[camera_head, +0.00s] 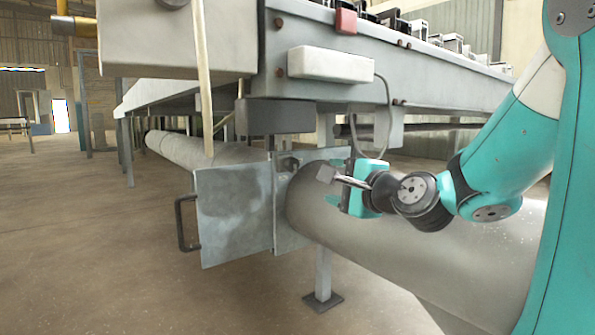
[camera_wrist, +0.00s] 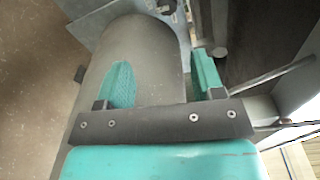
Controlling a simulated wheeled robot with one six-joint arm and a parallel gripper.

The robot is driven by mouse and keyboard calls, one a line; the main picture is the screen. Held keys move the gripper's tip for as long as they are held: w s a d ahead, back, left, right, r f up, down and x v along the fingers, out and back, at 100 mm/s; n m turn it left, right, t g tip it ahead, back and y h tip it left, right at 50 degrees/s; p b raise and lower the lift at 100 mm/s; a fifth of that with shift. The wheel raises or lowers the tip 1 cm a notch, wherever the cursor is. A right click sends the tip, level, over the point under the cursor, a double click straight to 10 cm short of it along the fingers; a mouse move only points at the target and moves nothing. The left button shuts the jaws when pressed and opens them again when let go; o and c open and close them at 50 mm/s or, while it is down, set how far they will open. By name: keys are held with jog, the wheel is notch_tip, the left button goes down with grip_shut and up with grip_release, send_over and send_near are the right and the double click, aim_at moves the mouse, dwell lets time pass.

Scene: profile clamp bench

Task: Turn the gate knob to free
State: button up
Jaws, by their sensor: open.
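The gate (camera_head: 233,212) is a grey metal panel with a black pull handle (camera_head: 184,223) on its left side. A small dark fitting (camera_head: 288,163) on the plate beside the pipe may be the knob; its setting is too small to read. A similar fitting shows at the top edge of the wrist view (camera_wrist: 166,5). My gripper (camera_head: 334,183) is beside the pipe, to the right of the gate. In the wrist view my gripper (camera_wrist: 165,76) has its two teal fingers spread, with nothing held between them. The fitting is beyond the fingertips, apart from them.
A thick grey pipe (camera_head: 420,255) runs under the bench frame (camera_head: 360,95) and lies close below my gripper. A dark block (camera_head: 274,116) and a white box with a cable (camera_head: 333,64) are above. A support leg (camera_head: 323,275) stands below. Floor at left is open.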

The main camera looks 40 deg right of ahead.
jog(key=n+h, duration=0.1)
jog(key=n, duration=0.5)
jog(key=n+p, duration=0.4)
jog(key=p, duration=0.5)
send_near(295, 165)
jog(key=shift+h, duration=0.3)
jog(key=w+p, duration=0.2)
jog(key=w, duration=0.1)
jog(key=w+p, duration=0.2)
jog(key=w, duration=0.1)
jog(key=w+d+p, duration=0.1)
jog(key=w+p, duration=0.1)
jog(key=w, duration=0.1)
jog(key=shift+w+f+p, duration=0.15)
jog(key=shift+w+p, duration=0.15)
jog(key=shift+w, duration=0.35)
